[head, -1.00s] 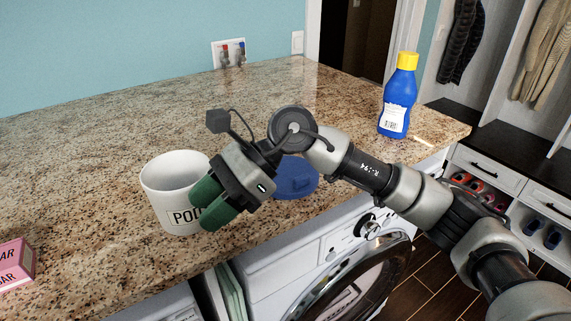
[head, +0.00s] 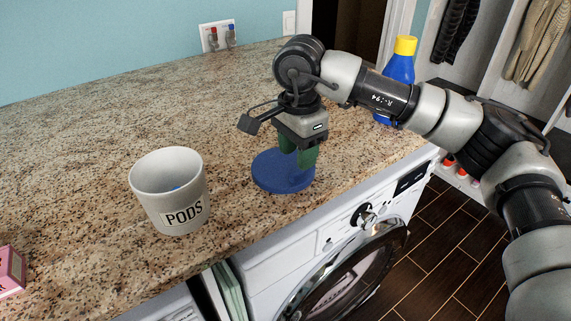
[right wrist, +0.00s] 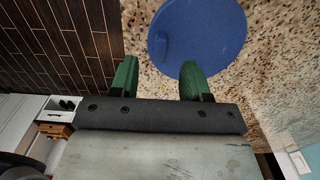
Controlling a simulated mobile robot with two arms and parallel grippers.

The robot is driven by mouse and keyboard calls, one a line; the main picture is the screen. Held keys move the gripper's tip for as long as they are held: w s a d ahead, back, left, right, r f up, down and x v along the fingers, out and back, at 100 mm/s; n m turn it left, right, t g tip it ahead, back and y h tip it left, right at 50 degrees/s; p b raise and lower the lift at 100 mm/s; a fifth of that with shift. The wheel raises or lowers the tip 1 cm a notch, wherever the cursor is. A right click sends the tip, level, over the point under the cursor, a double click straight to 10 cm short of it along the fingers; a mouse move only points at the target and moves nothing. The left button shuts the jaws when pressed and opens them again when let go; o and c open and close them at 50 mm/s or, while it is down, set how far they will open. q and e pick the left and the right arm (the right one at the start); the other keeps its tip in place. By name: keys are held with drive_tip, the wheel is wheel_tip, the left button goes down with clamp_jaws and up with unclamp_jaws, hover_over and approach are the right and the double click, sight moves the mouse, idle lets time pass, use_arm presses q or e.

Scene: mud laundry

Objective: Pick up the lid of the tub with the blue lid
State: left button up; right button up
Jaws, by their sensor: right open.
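The round blue lid (head: 272,181) lies flat on the granite counter, to the right of the white tub (head: 150,205) marked PODS. The tub stands upright without a lid, and a bit of blue shows inside it. My right gripper (head: 298,160) points down over the lid with its green fingers open and empty. In the right wrist view the lid (right wrist: 198,38) lies beyond the fingertips (right wrist: 160,70), mostly toward the right finger. I cannot tell whether a fingertip touches it. My left gripper is not in view.
A blue bottle with a yellow cap (head: 402,66) stands behind my right arm. A pink box (head: 11,271) is at the left edge. The counter's front edge runs close to the lid, above a white washer (head: 310,262). The counter behind the tub is clear.

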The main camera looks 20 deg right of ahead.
sight(275, 172)
wheel_tip(275, 172, down, 4)
drive_tip(key=shift+w+d+r+p, duration=0.1)
drive_tip(key=shift+r+p, duration=0.05)
drive_tip(key=shift+p, duration=0.75)
drive_tip(key=shift+f, duration=0.45)
clamp_jaws()
